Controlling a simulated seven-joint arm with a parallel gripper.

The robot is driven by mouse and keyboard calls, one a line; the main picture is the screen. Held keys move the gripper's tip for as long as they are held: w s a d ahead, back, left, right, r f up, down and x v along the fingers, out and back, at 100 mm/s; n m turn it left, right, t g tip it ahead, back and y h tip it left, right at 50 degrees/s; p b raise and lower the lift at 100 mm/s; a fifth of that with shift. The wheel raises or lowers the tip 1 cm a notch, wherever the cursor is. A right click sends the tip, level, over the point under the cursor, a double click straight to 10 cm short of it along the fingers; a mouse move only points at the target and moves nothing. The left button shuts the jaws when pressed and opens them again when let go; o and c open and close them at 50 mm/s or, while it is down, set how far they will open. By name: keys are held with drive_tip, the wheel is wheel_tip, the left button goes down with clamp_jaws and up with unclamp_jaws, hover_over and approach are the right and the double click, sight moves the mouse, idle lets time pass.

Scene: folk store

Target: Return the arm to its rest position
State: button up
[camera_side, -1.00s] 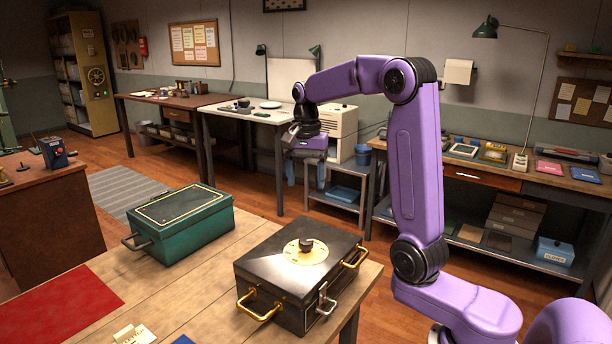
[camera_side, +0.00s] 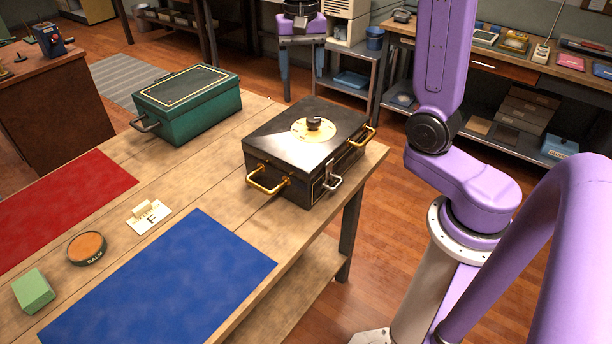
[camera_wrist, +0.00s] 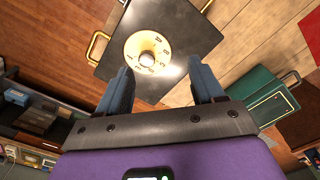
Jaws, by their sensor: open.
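My gripper (camera_side: 301,62) hangs at the top of the side view, beyond the far edge of the table and above the floor. Its blue fingers point down and stand apart with nothing between them. They also show in the wrist view (camera_wrist: 165,88), where the black box lies beyond the fingertips. Part of my upper arm is cut off by the top edge of the side view.
The wooden table (camera_side: 225,182) carries a black box (camera_side: 283,135) with a dial, a green box (camera_side: 190,103), a red mat (camera_side: 60,205), a blue mat (camera_side: 165,285), a balm tin (camera_side: 87,247), a green block (camera_side: 33,291) and a card (camera_side: 148,216). A grey stand (camera_side: 345,85) is behind.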

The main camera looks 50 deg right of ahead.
drive_tip(key=s+a+f+n, duration=0.3)
drive_tip(key=s+a+n, duration=0.7)
drive_tip(key=s+n, duration=0.1)
drive_tip(key=s+f+n, duration=0.4)
drive_tip(key=s+n, duration=0.6)
drive_tip(key=s, duration=0.5)
drive_tip(key=shift+s+a, duration=0.2)
drive_tip(key=shift+s, duration=0.15)
